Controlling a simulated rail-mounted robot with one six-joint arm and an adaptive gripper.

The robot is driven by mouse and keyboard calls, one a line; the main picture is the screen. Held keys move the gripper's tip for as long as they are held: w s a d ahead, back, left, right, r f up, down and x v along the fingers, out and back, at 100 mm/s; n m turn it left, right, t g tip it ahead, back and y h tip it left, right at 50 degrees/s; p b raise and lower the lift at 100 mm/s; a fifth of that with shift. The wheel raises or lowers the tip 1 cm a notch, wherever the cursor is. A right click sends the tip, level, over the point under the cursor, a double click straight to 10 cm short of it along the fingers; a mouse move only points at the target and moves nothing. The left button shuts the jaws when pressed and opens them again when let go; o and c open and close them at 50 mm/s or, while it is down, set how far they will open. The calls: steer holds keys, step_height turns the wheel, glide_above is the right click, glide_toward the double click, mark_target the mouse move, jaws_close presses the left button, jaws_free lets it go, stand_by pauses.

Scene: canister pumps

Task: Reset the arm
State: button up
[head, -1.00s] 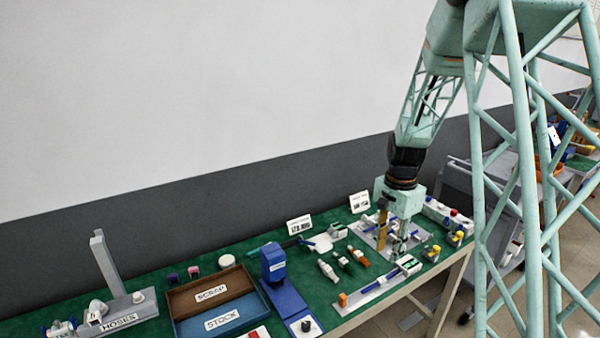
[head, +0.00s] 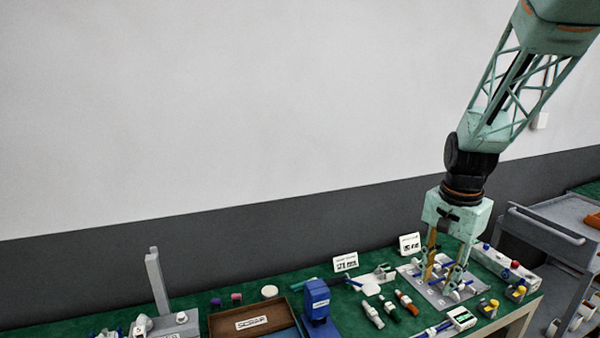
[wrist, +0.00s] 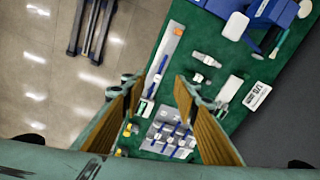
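My gripper (head: 441,282) hangs pointing down over the grey plate (head: 412,272) at the right part of the green bench. The wrist view shows its two fingers spread apart, with nothing between the tips (wrist: 157,86). In that view the plate, with several blue and white fittings on it, also shows low in the middle (wrist: 168,146). From the head view I cannot tell how high the fingertips are above the fittings.
A blue press (head: 317,300) and brown tray (head: 252,322) are further left. A grey cart (head: 555,235) stands beyond the bench.

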steer(key=s+a+r+n+t, duration=0.1)
steer(key=s+a+r+n, duration=0.25)
steer(key=s+r, duration=0.4)
steer(key=s+a+r+n+t, duration=0.1)
steer(key=s+a+r+n, duration=0.1)
steer(key=s+a+r, duration=0.45)
steer(key=s+a+r+n, duration=0.2)
steer(key=s, duration=0.8)
steer(key=s+a+r+n+t, duration=0.1)
steer(key=s+r+n, duration=0.1)
steer(key=s, duration=0.9)
steer(key=shift+s+a+r+n, duration=0.2)
steer(key=shift+a+r+n, duration=0.2)
steer(key=shift+n, duration=0.25)
